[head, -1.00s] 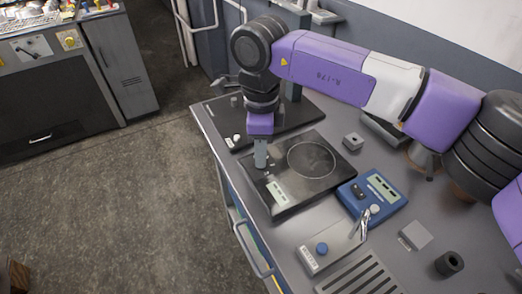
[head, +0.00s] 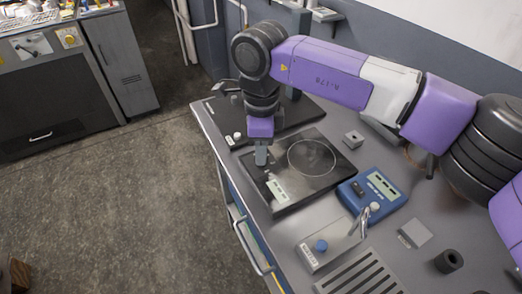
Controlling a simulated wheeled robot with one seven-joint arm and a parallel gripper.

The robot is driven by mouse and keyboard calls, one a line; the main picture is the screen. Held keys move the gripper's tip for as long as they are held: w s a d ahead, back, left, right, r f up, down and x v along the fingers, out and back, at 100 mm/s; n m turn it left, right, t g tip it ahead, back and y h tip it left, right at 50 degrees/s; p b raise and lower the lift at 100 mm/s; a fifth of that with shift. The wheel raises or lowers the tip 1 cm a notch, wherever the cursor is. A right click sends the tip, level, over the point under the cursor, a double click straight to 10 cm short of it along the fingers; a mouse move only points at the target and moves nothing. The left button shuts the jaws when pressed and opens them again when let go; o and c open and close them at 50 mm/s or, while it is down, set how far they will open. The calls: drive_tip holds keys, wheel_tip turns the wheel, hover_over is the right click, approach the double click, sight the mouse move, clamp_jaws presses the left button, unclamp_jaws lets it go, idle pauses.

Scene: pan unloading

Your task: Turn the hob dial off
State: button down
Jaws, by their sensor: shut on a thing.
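The hob is a flat black plate (head: 322,184) with a pale ring marking its cooking zone (head: 311,157), lying on the grey worktop. No pan stands on it. My gripper (head: 261,163) points down at the hob's left corner, beside the ring and above a pale label panel (head: 277,190). It is shut on the hob dial, which the fingers hide. The dial's pointer and setting cannot be seen.
A blue device with displays (head: 386,187) and a grey box with a blue knob (head: 320,246) sit right of and below the hob. Another dark plate (head: 291,118) lies behind my gripper. A small metal block (head: 353,137) stands near the hob's far corner.

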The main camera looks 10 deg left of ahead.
drive_tip(key=n+b, duration=0.1)
drive_tip(key=n, duration=0.4)
drive_tip(key=shift+n, duration=0.4)
drive_tip(key=n, duration=0.6)
drive_tip(key=shift+b, duration=0.3)
drive_tip(key=n, duration=0.6)
drive_tip(key=shift+n, duration=0.4)
drive_tip(key=n, duration=0.5)
drive_tip(key=c, duration=1.5)
unclamp_jaws()
